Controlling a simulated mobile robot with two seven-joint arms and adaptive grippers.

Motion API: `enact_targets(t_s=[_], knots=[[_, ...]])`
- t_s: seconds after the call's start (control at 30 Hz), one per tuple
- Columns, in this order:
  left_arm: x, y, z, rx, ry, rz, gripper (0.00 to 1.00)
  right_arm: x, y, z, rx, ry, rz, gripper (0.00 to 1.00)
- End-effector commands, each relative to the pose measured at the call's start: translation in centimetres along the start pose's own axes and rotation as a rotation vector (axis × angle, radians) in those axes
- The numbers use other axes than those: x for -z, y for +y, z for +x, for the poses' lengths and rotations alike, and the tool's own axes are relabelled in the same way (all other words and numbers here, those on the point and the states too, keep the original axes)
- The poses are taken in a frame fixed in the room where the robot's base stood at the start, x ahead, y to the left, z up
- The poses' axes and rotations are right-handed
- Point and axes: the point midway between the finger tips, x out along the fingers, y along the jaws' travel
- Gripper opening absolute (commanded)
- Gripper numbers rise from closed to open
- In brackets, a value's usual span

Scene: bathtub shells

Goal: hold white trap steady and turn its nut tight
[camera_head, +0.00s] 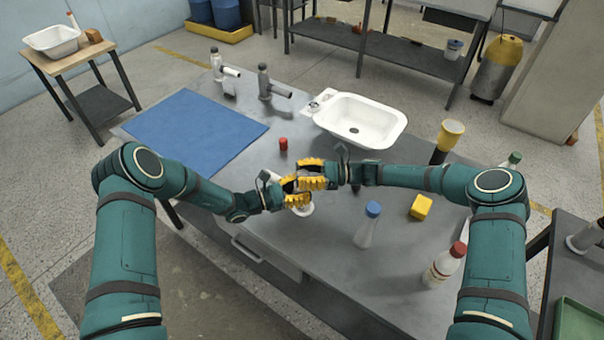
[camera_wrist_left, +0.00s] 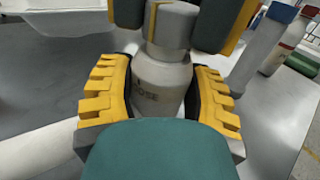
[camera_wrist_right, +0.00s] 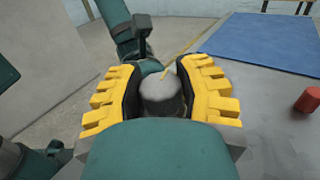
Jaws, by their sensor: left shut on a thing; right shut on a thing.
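The white trap (camera_wrist_left: 160,82) looks pale grey and stands upright in the left wrist view, with partly hidden lettering on its body. My left gripper (camera_wrist_left: 158,100) is shut around this body from both sides. Above it is the narrower nut (camera_wrist_left: 173,24), with a yellow mark. My right gripper (camera_wrist_right: 160,95) is shut around the rounded grey top (camera_wrist_right: 160,92), where a yellow mark also shows. In the head view my left gripper (camera_head: 292,194) and right gripper (camera_head: 309,176) meet closely, one above the other, and hide most of the trap. The nut's threads are hidden.
A red cap (camera_head: 283,144) and blue mat (camera_head: 195,130) lie left of the grippers. A white basin (camera_head: 360,120) is behind. A blue-capped bottle (camera_head: 367,225), yellow block (camera_head: 420,207) and red-capped bottle (camera_head: 444,266) stand to the right. The front table edge is close.

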Motion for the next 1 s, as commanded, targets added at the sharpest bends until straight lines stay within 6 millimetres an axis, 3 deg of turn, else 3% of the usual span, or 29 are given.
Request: enact_targets(t_s=[0.6,1.0], knots=[[0.01,-0.01,-0.05,0.000,0.000,0.000,0.10,0.11,-0.05,0.01,-0.431,0.004,-0.001,0.00],[0.02,-0.06,-0.04,0.002,-0.001,0.000,0.10,0.13,0.02,-0.08,-0.602,0.004,0.000,0.00]])
